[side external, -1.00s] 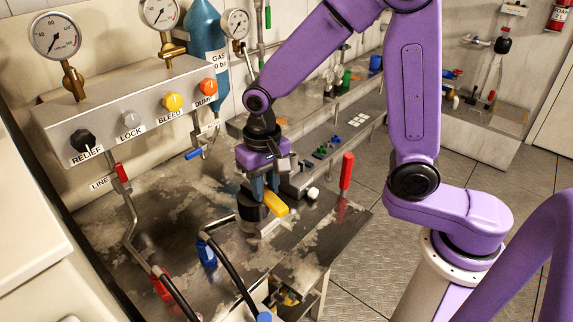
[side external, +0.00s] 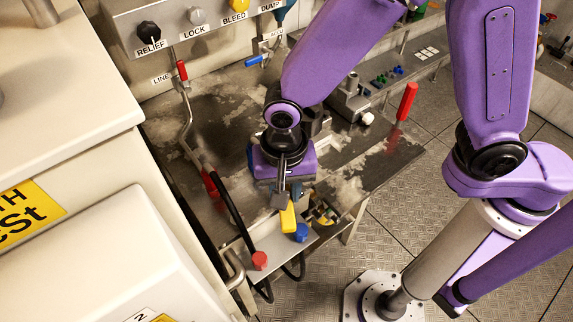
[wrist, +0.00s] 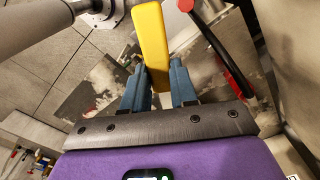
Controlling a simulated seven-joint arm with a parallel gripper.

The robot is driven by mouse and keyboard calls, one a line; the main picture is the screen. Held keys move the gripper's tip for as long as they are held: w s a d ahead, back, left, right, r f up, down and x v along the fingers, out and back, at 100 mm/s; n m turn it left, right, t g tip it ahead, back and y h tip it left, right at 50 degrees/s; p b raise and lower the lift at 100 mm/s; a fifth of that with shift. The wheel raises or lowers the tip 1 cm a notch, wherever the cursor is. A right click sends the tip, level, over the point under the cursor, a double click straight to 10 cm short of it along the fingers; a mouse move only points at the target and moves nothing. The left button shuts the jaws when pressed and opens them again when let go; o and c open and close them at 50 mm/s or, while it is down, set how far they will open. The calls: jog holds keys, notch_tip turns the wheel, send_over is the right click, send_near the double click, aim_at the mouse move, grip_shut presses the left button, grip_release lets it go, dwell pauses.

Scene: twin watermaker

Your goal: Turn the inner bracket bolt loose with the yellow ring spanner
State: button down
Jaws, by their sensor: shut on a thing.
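My gripper (side external: 287,196) is shut on the yellow ring spanner (side external: 287,219) and points down near the bench's front edge. In the wrist view, my gripper's two blue-grey fingers (wrist: 159,88) stand on either side of the yellow spanner (wrist: 152,42), whose bar extends away from them. The spanner's ring end cannot be made out. I cannot tell the inner bracket bolt apart in either view.
A black hose (side external: 232,205) with a red end runs left of my gripper. A red upright handle (side external: 407,101) stands at the bench's right. White cabinets fill the left.

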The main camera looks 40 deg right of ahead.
notch_tip(320, 180, down, 10)
jog(key=shift+f, duration=0.2)
dwell(0.7)
jog(key=shift+f, duration=1.2)
dwell(1.0)
jog(key=shift+w+d+n, duration=0.25)
jog(key=shift+d+n, duration=1.8)
jog(key=shift+n, duration=0.45)
jog(key=shift+w+d+n, duration=0.25)
jog(key=shift+d+n, duration=1.85)
jog(key=shift+n, duration=0.4)
jog(key=shift+w+d+n, duration=0.25)
jog(key=shift+d+n, duration=1.8)
jog(key=shift+n, duration=0.45)
jog(key=shift+s+a, duration=0.1)
jog(key=shift+a, duration=0.05)
jog(key=shift+s+a+m, duration=0.5)
jog(key=shift+a+m, duration=0.2)
jog(key=shift+m, duration=0.5)
jog(key=shift+r, duration=0.15)
